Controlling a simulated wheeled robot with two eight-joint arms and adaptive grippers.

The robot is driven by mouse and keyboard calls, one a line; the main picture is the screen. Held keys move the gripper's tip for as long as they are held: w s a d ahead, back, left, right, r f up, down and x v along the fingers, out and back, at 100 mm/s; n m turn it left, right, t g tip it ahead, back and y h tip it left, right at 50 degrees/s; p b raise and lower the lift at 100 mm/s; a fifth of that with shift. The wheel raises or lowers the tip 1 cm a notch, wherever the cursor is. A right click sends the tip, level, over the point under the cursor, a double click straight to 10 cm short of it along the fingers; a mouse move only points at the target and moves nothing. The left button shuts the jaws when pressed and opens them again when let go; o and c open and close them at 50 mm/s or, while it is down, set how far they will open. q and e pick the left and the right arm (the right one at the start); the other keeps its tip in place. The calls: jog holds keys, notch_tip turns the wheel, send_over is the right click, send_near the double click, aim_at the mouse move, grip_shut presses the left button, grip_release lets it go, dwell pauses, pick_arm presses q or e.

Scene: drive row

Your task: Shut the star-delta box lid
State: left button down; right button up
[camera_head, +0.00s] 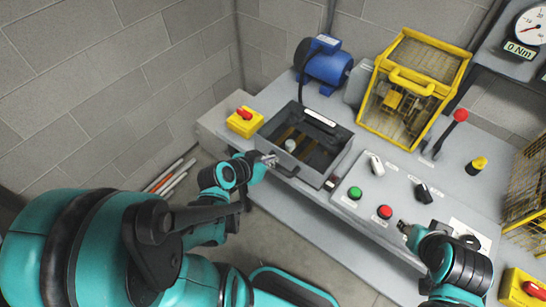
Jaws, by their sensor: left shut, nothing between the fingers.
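The star-delta box (341,160) is a dark grey box on the bench. Its top looks open, with brownish strips and a pale round part (290,145) showing inside. A white label lies along its far edge, and a dark handle (287,172) is at its near side. I cannot clearly tell the lid apart from the box walls. My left gripper (270,160) is shut and empty, close to the box's near left edge; whether it touches is unclear. My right gripper (404,228) is near the bench's front edge by the red button, its fingers too small to read.
A yellow box with a red knob (244,122) stands left of the star-delta box. A blue motor (325,65) and a yellow guard cage (415,85) are behind. A green button (354,193), red button (385,212) and red-knobbed lever (460,115) are to the right.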

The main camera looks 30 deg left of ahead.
pick_arm(q)
jog(key=shift+s+a+f+b, duration=0.1)
jog(key=shift+s+f+b, duration=0.1)
jog(key=shift+f+b, duration=0.9)
jog(key=shift+s+f+b, duration=0.15)
jog(key=shift+f+b, duration=0.5)
jog(key=shift+f, duration=0.75)
pick_arm(e)
jog(key=shift+s+f, duration=0.15)
jog(key=shift+f, duration=1)
jog(key=shift+s+f, duration=0.1)
jog(key=shift+f, duration=1.05)
